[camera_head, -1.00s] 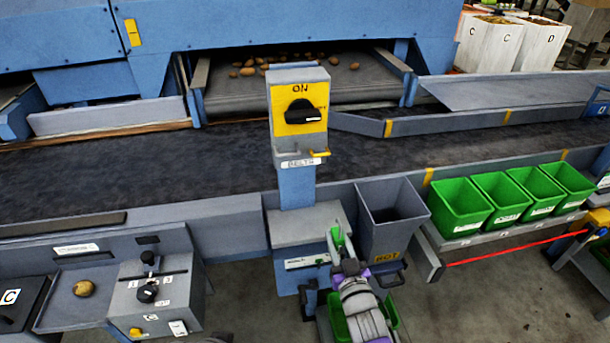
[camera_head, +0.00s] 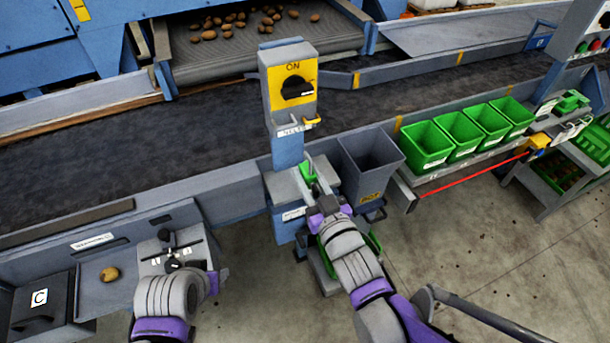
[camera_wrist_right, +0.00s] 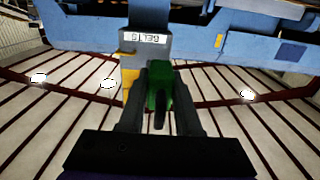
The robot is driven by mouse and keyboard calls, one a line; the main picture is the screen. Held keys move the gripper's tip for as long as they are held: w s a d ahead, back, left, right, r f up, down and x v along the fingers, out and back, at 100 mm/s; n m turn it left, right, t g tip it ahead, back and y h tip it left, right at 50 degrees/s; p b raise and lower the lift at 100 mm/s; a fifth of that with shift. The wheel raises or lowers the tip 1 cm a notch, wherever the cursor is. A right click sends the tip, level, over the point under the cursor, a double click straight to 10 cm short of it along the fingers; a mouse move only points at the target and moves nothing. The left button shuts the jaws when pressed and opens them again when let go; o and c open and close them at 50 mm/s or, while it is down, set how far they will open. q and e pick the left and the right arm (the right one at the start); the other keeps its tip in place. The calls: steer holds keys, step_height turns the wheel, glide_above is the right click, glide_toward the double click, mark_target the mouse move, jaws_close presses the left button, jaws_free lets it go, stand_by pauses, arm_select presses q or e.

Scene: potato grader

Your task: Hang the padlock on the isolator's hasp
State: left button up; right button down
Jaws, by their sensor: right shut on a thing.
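The isolator (camera_head: 289,88) is a grey box with a yellow ON plate and a black rotary switch on a blue post. A yellow hasp piece (camera_head: 312,121) juts from its lower right edge; a yellow part (camera_wrist_right: 129,75) shows beside the box in the right wrist view. My right gripper (camera_head: 312,182) is shut on the green padlock (camera_head: 307,169), below the hasp and in front of the post, apart from the hasp. The padlock (camera_wrist_right: 159,86) sits between the fingers in the wrist view; its shackle is not clear. My left arm enters at lower left; its gripper (camera_head: 221,276) shows too little to judge.
A grey bin (camera_head: 345,150) stands just right of the post, close to my right arm. Several green crates (camera_head: 428,150) line the rail further right. A control box with a lever (camera_head: 168,250) and a potato tray (camera_head: 120,292) are at left. The dark belt runs behind.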

mark_target(283, 132)
steer(key=shift+w+a+f, duration=0.1)
steer(key=shift+w, duration=0.6)
steer(key=x, duration=0.3)
steer(key=b+x, duration=0.1)
steer(key=x, duration=0.3)
steer(key=f+b+x, duration=0.1)
steer(key=x, duration=0.3)
steer(key=shift+w+a+f, duration=0.1)
steer(key=shift+w, duration=0.1)
arm_select(q)
steer(key=f, duration=0.1)
steer(key=s+f, duration=0.1)
steer(key=f, duration=0.1)
steer(key=shift+s+d+f+b, duration=0.1)
steer(key=shift+s+f+b, duration=0.25)
steer(key=shift+f, duration=0.05)
arm_select(e)
steer(key=shift+s+f, duration=0.1)
steer(key=shift+s, duration=0.05)
arm_select(q)
steer(key=shift+w, duration=0.1)
arm_select(e)
steer(key=c, duration=0.5)
jaws_free()
